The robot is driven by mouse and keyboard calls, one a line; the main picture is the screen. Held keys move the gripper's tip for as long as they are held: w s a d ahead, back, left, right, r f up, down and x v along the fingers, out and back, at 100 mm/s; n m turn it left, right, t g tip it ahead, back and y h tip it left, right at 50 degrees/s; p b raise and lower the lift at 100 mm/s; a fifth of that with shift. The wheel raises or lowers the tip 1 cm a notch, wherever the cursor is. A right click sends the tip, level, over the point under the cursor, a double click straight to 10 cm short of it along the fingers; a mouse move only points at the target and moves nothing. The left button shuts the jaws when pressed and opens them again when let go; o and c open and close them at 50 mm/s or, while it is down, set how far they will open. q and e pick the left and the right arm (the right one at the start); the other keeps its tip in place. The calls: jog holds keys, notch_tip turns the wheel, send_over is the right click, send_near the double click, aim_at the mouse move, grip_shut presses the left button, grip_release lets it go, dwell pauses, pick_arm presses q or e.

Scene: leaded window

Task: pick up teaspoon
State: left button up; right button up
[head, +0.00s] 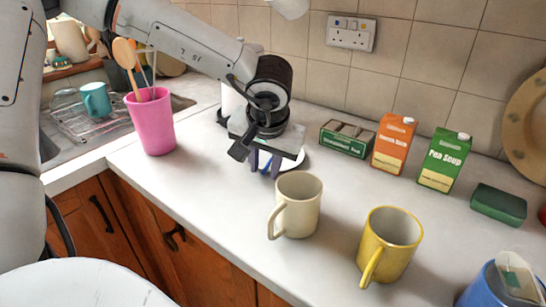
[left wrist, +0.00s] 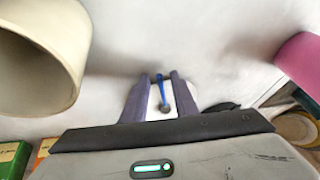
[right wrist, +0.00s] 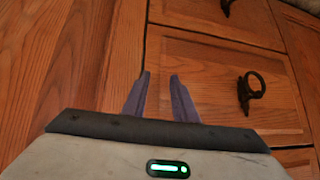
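The teaspoon (left wrist: 161,88) has a blue handle and a dark round end. In the left wrist view it lies between the two fingers of my left gripper (left wrist: 160,76), with a gap on each side. The left gripper is open and points down over the counter; in the head view (head: 266,169) its fingers are around a bit of blue, and the wrist hides most of the spoon. The spoon seems to lie on a white saucer (head: 313,157), mostly covered by the gripper. My right gripper (right wrist: 160,77) is open and empty in front of the wooden cupboards.
A cream mug (head: 297,207) stands close in front of the left gripper, and a yellow mug (head: 388,245) is farther right. A pink tumbler (head: 153,122) with utensils stands left. An orange carton (head: 393,145), green carton (head: 444,160) and green box (head: 347,138) line the back.

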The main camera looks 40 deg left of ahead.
pick_arm(q)
grip_shut()
jog(key=shift+r, duration=0.1)
